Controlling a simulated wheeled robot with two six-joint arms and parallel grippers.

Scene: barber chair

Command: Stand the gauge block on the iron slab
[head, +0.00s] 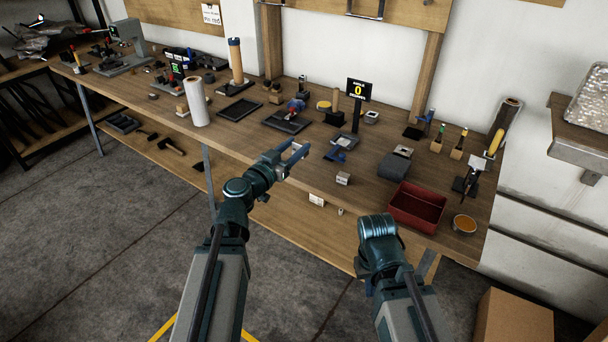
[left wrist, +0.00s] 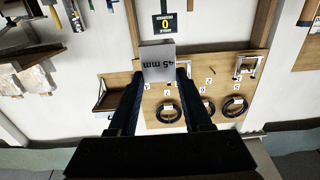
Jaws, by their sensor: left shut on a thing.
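The gauge block, a pale grey metal block marked "45 mm" (left wrist: 158,63), is between the fingertips of my left gripper (left wrist: 158,82) in the left wrist view. The marking reads upside down there. In the head view my left gripper (head: 297,154) is over the front part of the workbench; I cannot make out the block clearly there. A dark grey slab-like block (head: 393,167), which may be the iron slab, lies on the bench to the right of it. My right arm shows at the lower right of the head view, but its fingers do not show.
A small pale labelled block (head: 343,178) sits near the bench's front edge. A red bin (head: 415,207) and a round orange-topped tin (head: 465,224) are further right. A black sign (head: 358,91) stands behind. A white roll (head: 196,102) stands at left.

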